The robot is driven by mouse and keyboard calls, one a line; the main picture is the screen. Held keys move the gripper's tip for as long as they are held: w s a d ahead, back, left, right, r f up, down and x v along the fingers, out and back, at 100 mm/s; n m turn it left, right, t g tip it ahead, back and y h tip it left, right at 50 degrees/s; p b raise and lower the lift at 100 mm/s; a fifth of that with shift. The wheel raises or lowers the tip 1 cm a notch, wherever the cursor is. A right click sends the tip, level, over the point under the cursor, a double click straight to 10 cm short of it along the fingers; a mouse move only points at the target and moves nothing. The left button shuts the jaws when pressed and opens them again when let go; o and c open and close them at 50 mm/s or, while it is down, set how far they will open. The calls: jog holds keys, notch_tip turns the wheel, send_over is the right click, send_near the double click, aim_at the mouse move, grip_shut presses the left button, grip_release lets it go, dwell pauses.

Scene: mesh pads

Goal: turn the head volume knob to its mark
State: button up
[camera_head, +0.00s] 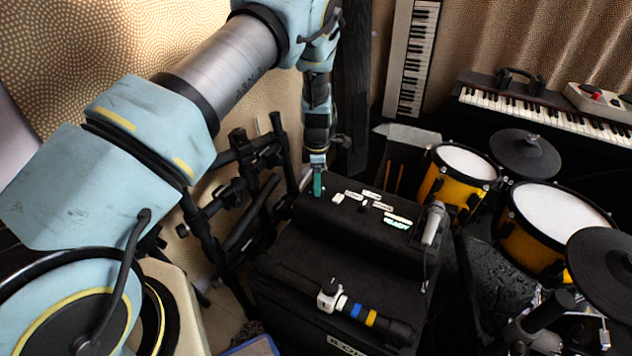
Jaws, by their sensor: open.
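A black amp head (350,225) sits on top of a larger black cabinet, with several small white labels (372,195) and a lit green READY display (396,225) on its upper face. The head volume knob and its mark are too small to tell apart among the labels; a small dark knob-like spot shows between them. My gripper (318,184) points down at the left end of the head, left of the labels, with teal fingertips. It is open and I see nothing between the fingers. I cannot tell whether the fingertips touch the head.
A microphone (433,222) stands at the head's right end. A white, blue and yellow banded cylinder (365,312) lies on the cabinet top in front. Black stands (245,185) crowd the left. Yellow drums (460,175), cymbals and keyboards (545,110) fill the right and back.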

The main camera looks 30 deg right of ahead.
jog(key=shift+f, duration=0.6)
grip_shut()
